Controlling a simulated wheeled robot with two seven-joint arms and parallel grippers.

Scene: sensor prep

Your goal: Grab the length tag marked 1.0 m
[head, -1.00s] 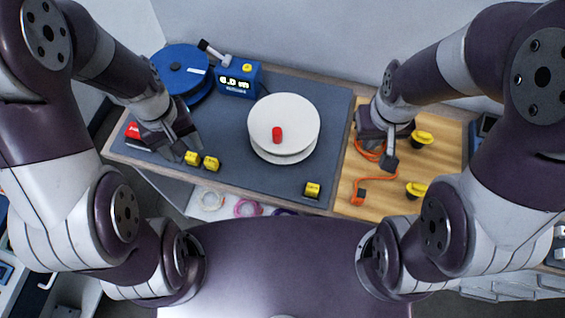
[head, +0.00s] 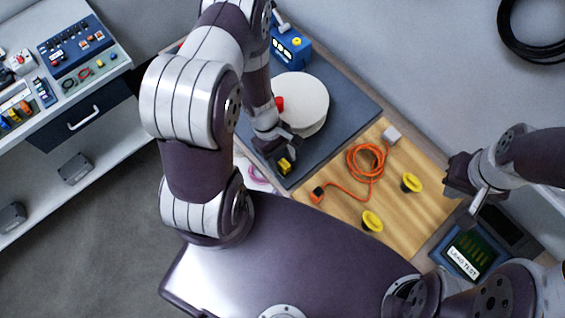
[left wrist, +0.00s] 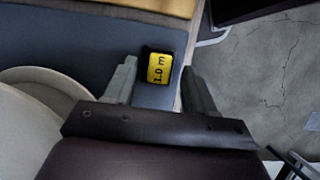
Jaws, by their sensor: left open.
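The yellow length tag (left wrist: 159,68) in the left wrist view reads 1.0 m and has a black base. It lies on the grey mat (left wrist: 105,58) near its edge. In the head view the tag (head: 285,166) shows just beyond my left gripper (head: 277,150). In the left wrist view my left gripper (left wrist: 160,85) is open, with the tag ahead between its two fingers and not gripped. My right gripper (head: 468,200) is over the right side of the bench, away from the tag; I cannot tell its opening.
A white round turntable (head: 305,100) with a red piece (head: 279,104) stands behind my left gripper. A LEAD TEST device (head: 467,250) lies at right.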

